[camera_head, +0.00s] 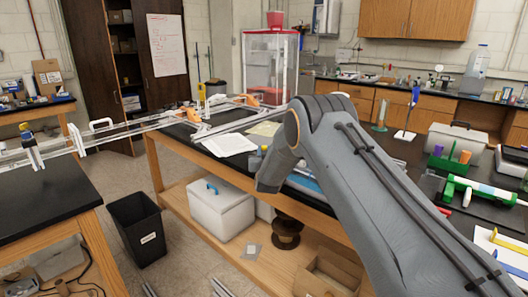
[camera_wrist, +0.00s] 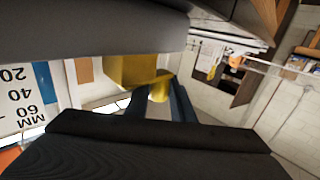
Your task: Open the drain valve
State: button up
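In the wrist view, my gripper (camera_wrist: 160,100) shows as two dark blue fingers standing apart, pointing away from the camera. A small rounded yellow part (camera_wrist: 160,86) shows at the gap between their tips; I cannot tell whether they touch it. A larger yellow block (camera_wrist: 130,70) lies just to its left. I cannot tell for sure whether this yellow part is the drain valve. In the head view, my arm runs forward over the middle bench and hides my gripper. A clear tank (camera_head: 270,70) with a red rim and red top stands behind the bench.
The aluminium frame (camera_head: 150,122) spans from the left bench to the middle bench (camera_head: 165,175). A black bin (camera_head: 138,228) and a white cooler (camera_head: 220,208) stand below. Tubes, a green caddy (camera_head: 450,165) and a bottle (camera_head: 474,68) crowd the right. The floor at left is mostly clear.

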grip_shut()
jog(key=shift+s+a+n+g+y+b, duration=0.1)
jog(key=shift+s+n+g+y+b, duration=0.1)
jog(key=shift+n+y+b, duration=0.4)
jog(key=shift+s+a+n+g+y+b, duration=0.15)
jog(key=shift+n+g+y+b, duration=0.2)
jog(key=shift+y, duration=0.6)
jog(key=shift+s+a+n+g+y+b, duration=0.1)
jog(key=shift+s+n+y+b, duration=0.15)
jog(key=shift+n+y, duration=0.4)
jog(key=o, duration=0.8)
grip_release()
jog(key=shift+b+v, duration=0.85)
jog(key=shift+v, duration=3.05)
